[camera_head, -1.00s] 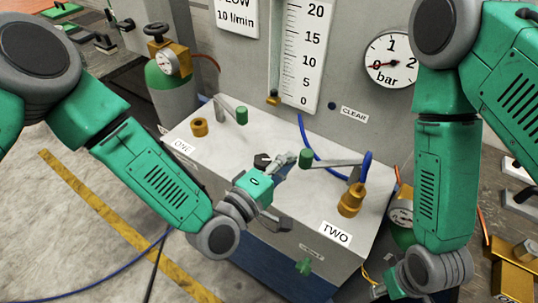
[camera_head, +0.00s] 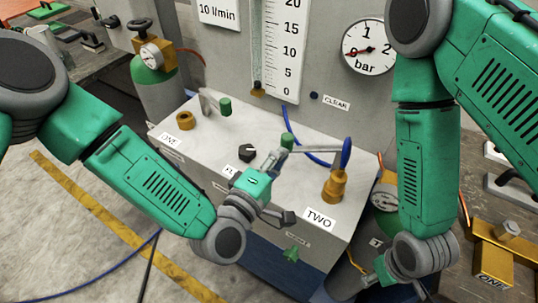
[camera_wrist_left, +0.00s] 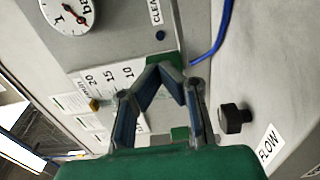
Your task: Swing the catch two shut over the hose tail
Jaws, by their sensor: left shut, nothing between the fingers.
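Catch two is a grey lever (camera_head: 318,148) with a green knob (camera_head: 288,140), beside the brass fitting (camera_head: 334,186) at the TWO label. The lever reaches left from the fitting's top, where a blue hose (camera_head: 347,152) stands. I cannot tell whether the lever lies over the hose tail. My left gripper (camera_head: 276,157) is shut and empty, just below and left of the knob; contact is unclear. In the left wrist view its fingers (camera_wrist_left: 165,75) meet in front of a green piece. My right gripper (camera_head: 372,283) is low at right, its fingers unclear.
Catch one's green knob (camera_head: 225,105) and brass fitting (camera_head: 186,121) stand at the box top's left. A black dial (camera_head: 247,152) sits between the two stations. The upright panel with the flow tube (camera_head: 277,55) and bar gauge (camera_head: 369,47) rises behind.

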